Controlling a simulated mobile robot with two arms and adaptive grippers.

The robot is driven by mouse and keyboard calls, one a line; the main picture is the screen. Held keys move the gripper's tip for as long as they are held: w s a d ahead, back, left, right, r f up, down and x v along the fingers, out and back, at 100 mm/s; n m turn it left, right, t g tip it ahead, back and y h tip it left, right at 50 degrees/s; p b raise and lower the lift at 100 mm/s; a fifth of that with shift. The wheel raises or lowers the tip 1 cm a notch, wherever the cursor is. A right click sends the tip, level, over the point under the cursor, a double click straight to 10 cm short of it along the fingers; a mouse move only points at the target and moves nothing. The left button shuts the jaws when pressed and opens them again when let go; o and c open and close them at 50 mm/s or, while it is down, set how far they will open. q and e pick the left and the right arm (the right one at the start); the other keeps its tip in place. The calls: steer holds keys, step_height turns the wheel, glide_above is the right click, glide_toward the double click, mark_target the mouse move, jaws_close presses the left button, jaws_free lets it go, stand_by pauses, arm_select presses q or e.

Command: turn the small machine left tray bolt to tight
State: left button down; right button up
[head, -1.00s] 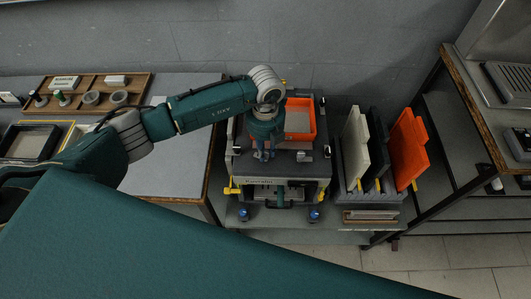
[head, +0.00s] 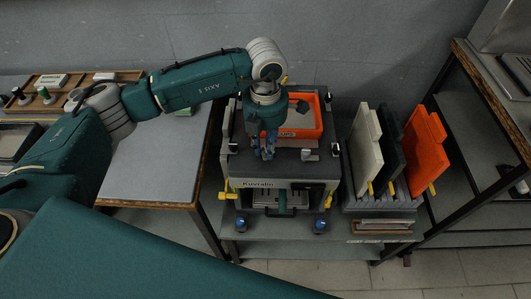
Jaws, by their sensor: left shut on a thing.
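The small machine (head: 262,184), a dark-topped box with a grey front and a nameplate, stands on a low shelf in the middle of the head view. An orange tray (head: 318,120) sits on its top. My left gripper (head: 264,156) points down at the tray's front left side. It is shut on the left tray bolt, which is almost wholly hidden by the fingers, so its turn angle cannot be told. A matching pale bolt (head: 309,155) shows to the right at the tray's front. My right gripper is not in view.
A rack (head: 380,205) with white, black and orange panels stands close to the machine's right. A grey table (head: 150,165) is on the left, with a wooden organiser (head: 60,88) at its back. A wood-edged bench (head: 490,95) stands at the right.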

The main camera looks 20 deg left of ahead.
mark_target(265, 149)
arm_select(q)
steer(key=shift+m+b, duration=1.5)
steer(key=shift+m, duration=0.1)
steer(key=shift+w+r, duration=0.1)
steer(key=c, duration=1.6)
jaws_free()
steer(key=shift+o, duration=0.2)
step_height(265, 149, up, 12)
